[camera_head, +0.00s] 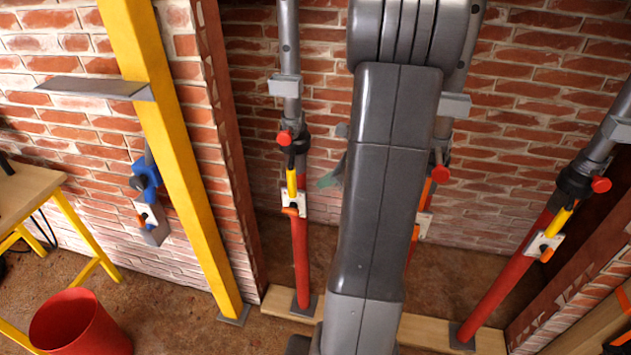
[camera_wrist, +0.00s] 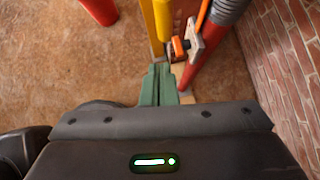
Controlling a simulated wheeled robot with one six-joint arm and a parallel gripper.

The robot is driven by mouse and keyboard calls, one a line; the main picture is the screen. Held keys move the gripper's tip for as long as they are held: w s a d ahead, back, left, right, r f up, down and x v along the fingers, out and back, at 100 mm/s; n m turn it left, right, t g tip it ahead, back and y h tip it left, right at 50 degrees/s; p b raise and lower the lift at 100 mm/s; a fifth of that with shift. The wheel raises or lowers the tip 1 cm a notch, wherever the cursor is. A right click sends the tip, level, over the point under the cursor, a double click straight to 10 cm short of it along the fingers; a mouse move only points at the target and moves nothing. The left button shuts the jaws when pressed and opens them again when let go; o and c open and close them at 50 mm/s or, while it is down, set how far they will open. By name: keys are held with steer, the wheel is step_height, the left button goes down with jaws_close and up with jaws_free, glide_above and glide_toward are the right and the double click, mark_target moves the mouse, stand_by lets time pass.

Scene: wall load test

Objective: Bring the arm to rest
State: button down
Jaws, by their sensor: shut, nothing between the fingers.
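My arm stands in the middle of the head view and hides part of the brick wall behind it. My gripper (camera_wrist: 159,70) shows in the wrist view with its two green fingers together, shut and empty. The fingers point toward the foot of a yellow post (camera_wrist: 163,20) and a red prop (camera_wrist: 189,68). I cannot tell whether they touch anything. In the head view a small greenish part shows at the left edge of my arm, but most of the gripper is hidden.
Red-and-grey props stand left (camera_head: 300,250) and right (camera_head: 505,268), with another partly behind my arm. A red bucket (camera_head: 80,325) and a wooden-topped table (camera_head: 25,190) are at lower left. Brown floor is open between.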

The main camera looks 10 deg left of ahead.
steer(key=v, duration=0.7)
steer(key=shift+s, duration=0.25)
steer(key=shift+a+r, duration=0.1)
steer(key=shift+a, duration=0.05)
steer(key=w+a+r+x, duration=0.1)
steer(key=w+x, duration=0.1)
steer(key=x, duration=1)
steer(key=shift+r+b, duration=0.2)
steer(key=shift+b, duration=0.2)
